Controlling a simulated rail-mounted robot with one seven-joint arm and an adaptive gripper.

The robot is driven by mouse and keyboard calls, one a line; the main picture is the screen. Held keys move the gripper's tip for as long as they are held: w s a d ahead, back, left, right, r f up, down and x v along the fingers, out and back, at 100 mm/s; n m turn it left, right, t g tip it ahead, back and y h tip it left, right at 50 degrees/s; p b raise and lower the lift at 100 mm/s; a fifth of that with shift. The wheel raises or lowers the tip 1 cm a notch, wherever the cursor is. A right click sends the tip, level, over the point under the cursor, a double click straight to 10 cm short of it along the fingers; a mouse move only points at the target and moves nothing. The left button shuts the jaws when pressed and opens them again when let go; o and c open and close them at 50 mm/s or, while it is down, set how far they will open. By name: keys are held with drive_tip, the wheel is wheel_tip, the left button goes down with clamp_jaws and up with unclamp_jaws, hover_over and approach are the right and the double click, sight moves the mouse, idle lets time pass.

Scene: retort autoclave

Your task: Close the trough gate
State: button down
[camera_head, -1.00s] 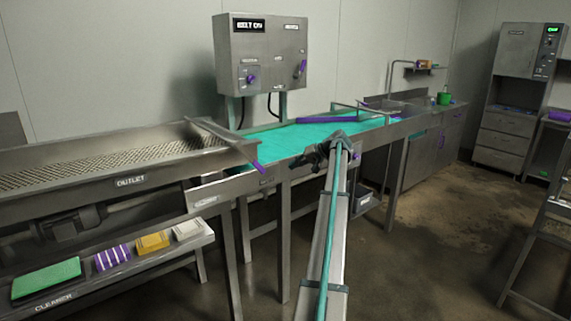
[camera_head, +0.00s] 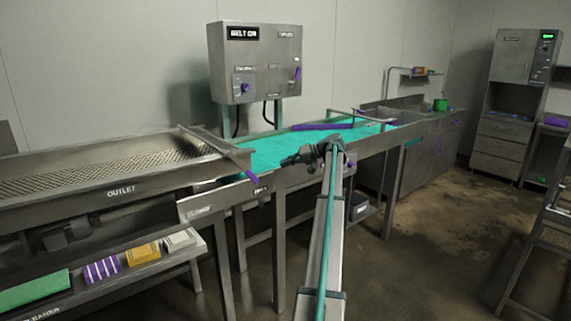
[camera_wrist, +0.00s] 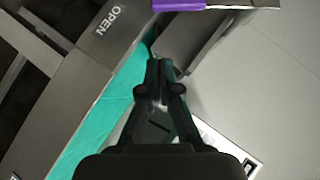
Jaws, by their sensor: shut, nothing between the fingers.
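The trough gate looks to be the grey metal bar (camera_head: 212,140) lying across the end of the outlet trough, with a purple handle (camera_head: 247,174) at its near end. The handle is by the OPEN label on the near rail. In the wrist view a purple handle (camera_wrist: 180,4) shows at the top edge, beyond the fingertips, beside the OPEN label (camera_wrist: 107,19). My gripper (camera_head: 286,161) is shut and empty, near the belt's near edge, to the right of the handle and apart from it. My gripper (camera_wrist: 160,64) also shows in the wrist view, with its fingertips together.
A control box (camera_head: 255,62) reading BELT ON stands behind. A lower shelf (camera_head: 160,268) holds several coloured items.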

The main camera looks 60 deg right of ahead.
drive_tip(key=w+a+f+p, duration=0.3)
drive_tip(key=w+a+f, duration=0.2)
drive_tip(key=w, duration=0.2)
drive_tip(key=shift+w+a+f, duration=0.15)
drive_tip(key=shift+a+f, duration=0.05)
drive_tip(key=shift+f, duration=0.05)
